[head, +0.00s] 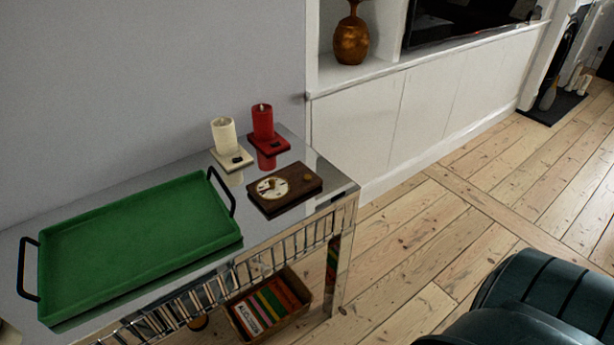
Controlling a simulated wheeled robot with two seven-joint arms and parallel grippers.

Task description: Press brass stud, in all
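A small round brass stud (307,177) sits on the right part of the top of a dark wooden box (293,194). The same box top carries a pale round dial (273,188) to the left of the stud. The box lies flat near the right end of a mirrored table (334,184). Nothing covers the stud. Neither of my grippers shows in the head view.
A green tray (130,235) with black handles lies left of the box. A cream candle (224,134) and a red candle (263,122) stand on small square bases behind it. A dark green ribbed form (545,290) fills the lower right. Bare floorboards lie between.

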